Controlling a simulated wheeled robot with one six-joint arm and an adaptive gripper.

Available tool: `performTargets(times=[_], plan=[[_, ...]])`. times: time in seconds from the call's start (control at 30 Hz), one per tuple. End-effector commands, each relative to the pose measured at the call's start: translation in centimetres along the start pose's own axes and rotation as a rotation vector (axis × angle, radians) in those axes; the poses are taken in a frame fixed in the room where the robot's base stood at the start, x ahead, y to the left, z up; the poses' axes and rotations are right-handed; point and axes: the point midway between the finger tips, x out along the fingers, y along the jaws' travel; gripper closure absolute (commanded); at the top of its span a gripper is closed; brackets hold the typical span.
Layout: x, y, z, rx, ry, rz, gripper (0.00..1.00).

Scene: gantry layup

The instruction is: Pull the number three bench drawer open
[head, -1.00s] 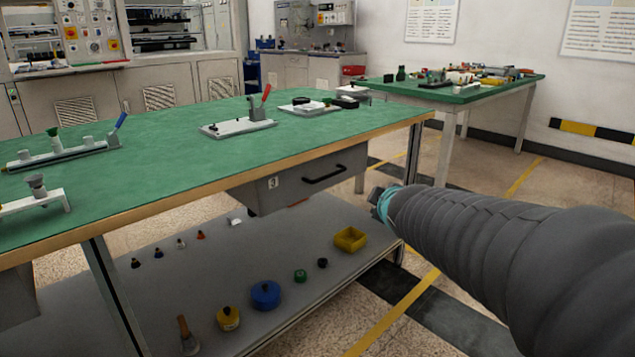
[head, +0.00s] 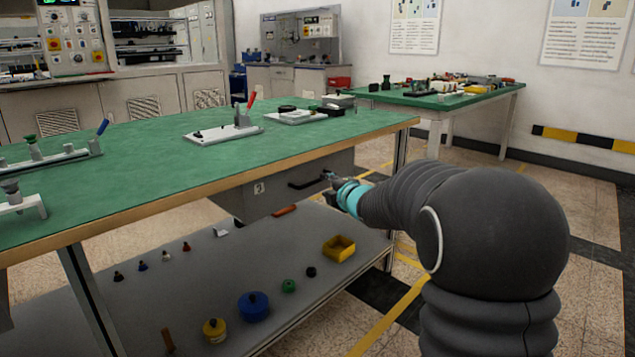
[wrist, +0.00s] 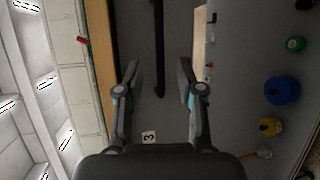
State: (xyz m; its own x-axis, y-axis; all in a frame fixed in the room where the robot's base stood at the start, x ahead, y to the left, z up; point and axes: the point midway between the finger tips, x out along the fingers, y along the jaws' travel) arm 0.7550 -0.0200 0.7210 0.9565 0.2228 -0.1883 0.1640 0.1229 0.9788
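The grey number three drawer (head: 275,200) hangs under the green-topped bench (head: 150,160) and looks closed. Its dark bar handle (head: 303,184) is on the front face, and the "3" label shows to its left. My gripper (head: 330,178) is at the right end of the handle in the head view, small and partly hidden by my arm. In the wrist view my gripper (wrist: 157,75) is open, with the handle (wrist: 159,45) running between and beyond the fingertips. A gap shows on each side of the bar. The drawer front (wrist: 140,95) and its label lie behind the fingers.
The bench's lower shelf (head: 220,265) holds a yellow bin (head: 339,248), a blue round container (head: 253,306) and several small items. Fixtures stand on the bench top. A second green table (head: 440,100) is at the back right. Open floor lies right of the bench.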

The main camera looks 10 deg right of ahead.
Motion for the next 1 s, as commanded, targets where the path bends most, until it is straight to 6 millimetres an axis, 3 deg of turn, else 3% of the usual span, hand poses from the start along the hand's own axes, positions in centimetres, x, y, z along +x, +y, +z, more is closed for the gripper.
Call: performTargets(times=[0.2,0.4,0.87,1.0], plan=[[4.0,0.0,0.0,0.001,0.001,-0.001,0.63],[6.4,0.0,0.0,0.000,0.000,0.000,0.63],[7.6,0.0,0.0,0.001,-0.001,0.000,0.63],[7.5,0.0,0.0,0.001,-0.001,0.000,0.93]])
